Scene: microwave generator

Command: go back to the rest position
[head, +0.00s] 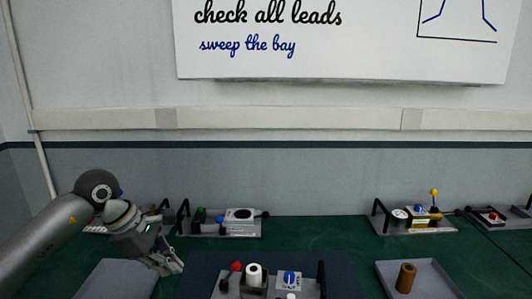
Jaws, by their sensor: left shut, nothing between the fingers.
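My left gripper (172,264) comes in from the left on its grey arm and is shut and empty. It hangs above the green bench, beside a grey tray (115,280) at the lower left. A module with a red knob, a white cylinder and a blue-faced dial (290,279) stands on a dark mat to the right of the gripper, apart from it. My right gripper is not in view.
Behind stands a board with a green part and a white-topped block (239,214). At right are a board with a yellow-tipped lever (434,193), a red-button board (492,217) and a tray (416,279) holding a brown cylinder (405,278). The back wall carries a whiteboard (345,60).

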